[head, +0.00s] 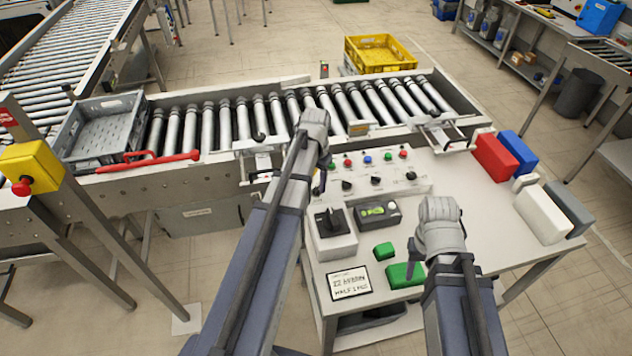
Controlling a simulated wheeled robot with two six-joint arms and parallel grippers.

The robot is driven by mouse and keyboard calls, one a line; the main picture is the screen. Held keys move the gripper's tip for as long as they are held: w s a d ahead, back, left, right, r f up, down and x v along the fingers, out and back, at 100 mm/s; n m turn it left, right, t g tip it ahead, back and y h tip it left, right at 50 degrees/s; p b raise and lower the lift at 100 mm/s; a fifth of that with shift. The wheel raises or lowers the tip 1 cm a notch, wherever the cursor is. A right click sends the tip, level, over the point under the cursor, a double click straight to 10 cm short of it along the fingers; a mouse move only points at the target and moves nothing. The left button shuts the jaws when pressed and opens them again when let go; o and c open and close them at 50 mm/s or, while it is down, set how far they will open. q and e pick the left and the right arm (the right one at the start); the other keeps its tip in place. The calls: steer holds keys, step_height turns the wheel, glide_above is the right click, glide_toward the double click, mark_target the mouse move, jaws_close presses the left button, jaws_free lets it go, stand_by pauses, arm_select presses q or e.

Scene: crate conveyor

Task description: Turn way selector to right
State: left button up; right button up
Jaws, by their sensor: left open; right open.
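A sloped grey control panel (388,168) stands at the back of the white table, with coloured buttons in a row and black selector knobs (376,181) below them. A grey box with a large black rotary switch (331,221) stands in front of it. I cannot tell which of these is the way selector, nor read their labels. My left gripper (321,180) is open and points down at the panel's left end, its arm hiding part of it. My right gripper (413,256) is open and empty above the front of the table, near a green block (404,275).
A roller conveyor (205,130) runs behind the table, with a grey crate (103,127) and a red bar (162,158) at its left. Red, blue, white and grey blocks (541,214) line the table's right side. A yellow crate (381,68) stands beyond the conveyor.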

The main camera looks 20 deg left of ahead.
mark_target(316, 188)
arm_select(q)
step_height(316, 188, up, 7)
steer(key=p, duration=0.6)
steer(key=shift+f, duration=0.1)
steer(key=shift+s, duration=0.1)
